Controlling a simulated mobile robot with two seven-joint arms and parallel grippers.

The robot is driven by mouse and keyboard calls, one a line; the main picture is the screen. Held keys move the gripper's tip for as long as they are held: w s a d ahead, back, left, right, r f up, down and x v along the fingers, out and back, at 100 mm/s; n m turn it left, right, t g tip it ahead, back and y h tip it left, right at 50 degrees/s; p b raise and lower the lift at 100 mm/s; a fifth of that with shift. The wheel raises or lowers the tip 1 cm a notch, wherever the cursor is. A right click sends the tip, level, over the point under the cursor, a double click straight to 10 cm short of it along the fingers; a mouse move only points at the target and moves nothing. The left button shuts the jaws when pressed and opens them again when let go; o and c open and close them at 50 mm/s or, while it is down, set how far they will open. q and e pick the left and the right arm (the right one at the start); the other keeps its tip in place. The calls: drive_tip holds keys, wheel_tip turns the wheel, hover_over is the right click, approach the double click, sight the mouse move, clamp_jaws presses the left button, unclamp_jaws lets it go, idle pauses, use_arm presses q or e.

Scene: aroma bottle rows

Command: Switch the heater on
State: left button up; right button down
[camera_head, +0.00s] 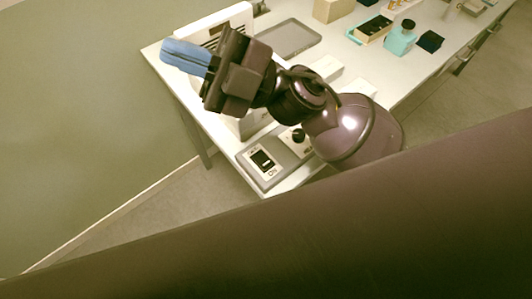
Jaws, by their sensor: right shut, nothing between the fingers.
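A grey control box (251,178) lies at the near corner of the white table. On it is a black rocker switch (262,160) in a white plate, with "ON" printed on the near side and another label on the far side. Which way the rocker is tipped is too small to tell. A black knob (298,136) on a white plate sits to its right, partly hidden by my right arm. My right gripper (168,52), with blue fingers, is shut and empty. It appears up and left of the switch, apart from it. My left gripper is out of view.
A white slotted unit (240,14) stands behind my right gripper, partly hidden. A grey tray (290,38) lies on the table (345,59). Farther right are a teal bottle (401,40), a dark block (431,41) and boxes. Floor left of the table is clear.

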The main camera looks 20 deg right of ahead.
drive_tip(key=s+a+f+n+g+h, duration=0.3)
drive_tip(key=s+f+n+g+h, duration=0.55)
drive_tip(key=n+g+h, duration=0.35)
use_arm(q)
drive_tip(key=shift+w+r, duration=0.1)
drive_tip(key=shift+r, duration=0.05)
use_arm(e)
drive_tip(key=w+d+f+t+h, duration=0.5)
drive_tip(key=w+d+h, duration=0.4)
drive_tip(key=d+h, duration=0.3)
drive_tip(key=shift+w+f, duration=0.4)
drive_tip(key=shift+f, duration=0.05)
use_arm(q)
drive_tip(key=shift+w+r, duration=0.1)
use_arm(e)
drive_tip(key=shift+d, duration=0.1)
drive_tip(key=shift+f, duration=0.15)
